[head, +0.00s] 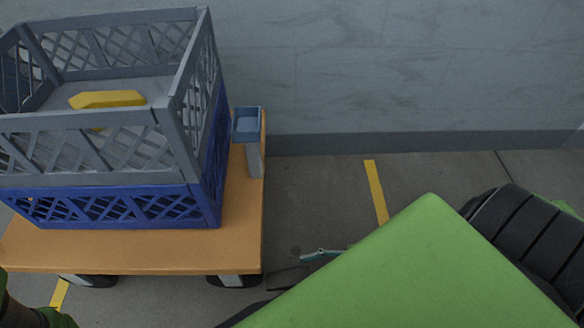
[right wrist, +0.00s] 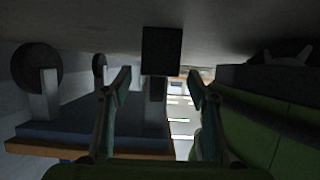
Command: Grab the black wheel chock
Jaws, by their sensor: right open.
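The black wheel chock (right wrist: 161,52) appears as a dark, square-faced block against the floor in the right wrist view, which looks upside down. My right gripper (right wrist: 159,84) is open, with one finger on each side of the chock's line and the block beyond or between the tips. I cannot tell whether they touch. In the head view only a small teal part of my right gripper (head: 322,254) shows beside the cart, mostly hidden by my green arm. The chock is not clearly made out there. My left gripper is out of view.
An orange-topped cart (head: 130,252) carries a blue crate (head: 115,208) with a grey crate (head: 90,150) on it. A yellow piece (head: 107,99) lies in the grey crate. A small blue tray (head: 246,124) stands on a post. Cart wheels (right wrist: 38,66) show beside my right gripper.

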